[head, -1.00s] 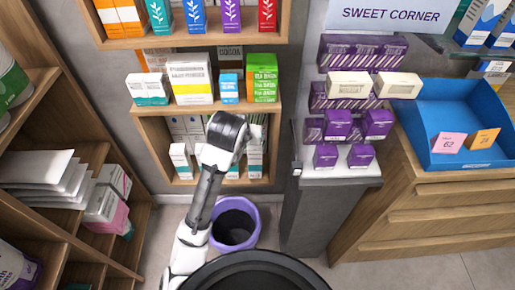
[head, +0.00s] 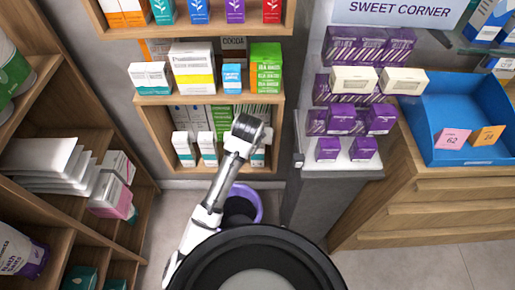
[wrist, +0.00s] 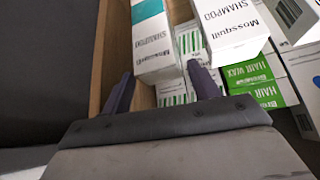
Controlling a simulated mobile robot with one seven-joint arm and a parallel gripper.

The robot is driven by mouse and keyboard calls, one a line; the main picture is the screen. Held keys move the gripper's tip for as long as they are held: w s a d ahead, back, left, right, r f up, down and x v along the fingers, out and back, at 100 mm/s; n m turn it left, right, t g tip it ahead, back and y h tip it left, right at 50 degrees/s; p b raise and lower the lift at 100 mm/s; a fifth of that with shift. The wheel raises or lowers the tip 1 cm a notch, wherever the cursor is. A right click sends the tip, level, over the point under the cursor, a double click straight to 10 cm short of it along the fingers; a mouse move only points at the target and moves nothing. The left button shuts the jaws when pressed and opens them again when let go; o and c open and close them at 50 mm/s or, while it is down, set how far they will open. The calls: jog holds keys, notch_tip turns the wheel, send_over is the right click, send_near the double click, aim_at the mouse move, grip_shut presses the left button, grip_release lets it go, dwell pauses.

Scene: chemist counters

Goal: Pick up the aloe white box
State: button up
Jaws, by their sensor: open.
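I cannot read "aloe" on any box, so I cannot tell which one is the aloe white box. In the wrist view, a white shampoo box with a teal band (wrist: 152,45) is just beyond my gripper (wrist: 160,70), whose two dark fingers are apart with nothing held. A second white shampoo box (wrist: 228,28) is to its right. White boxes with green stripes (wrist: 172,95) show lower, partly hidden. In the head view, white boxes (head: 183,150) stand on the lower shelf, and my wrist covers the fingers and some boxes.
Green hair wax boxes (wrist: 255,95) stand close to the right finger. The wooden shelf unit (head: 215,94) has a board above the lower compartment. A purple bin (head: 245,205) stands on the floor below. A grey counter (head: 335,200) is to the right.

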jog(key=shift+x, duration=1.4)
jog(key=c, duration=1.1)
jog(key=shift+c, duration=0.2)
jog(key=shift+s+r, duration=0.1)
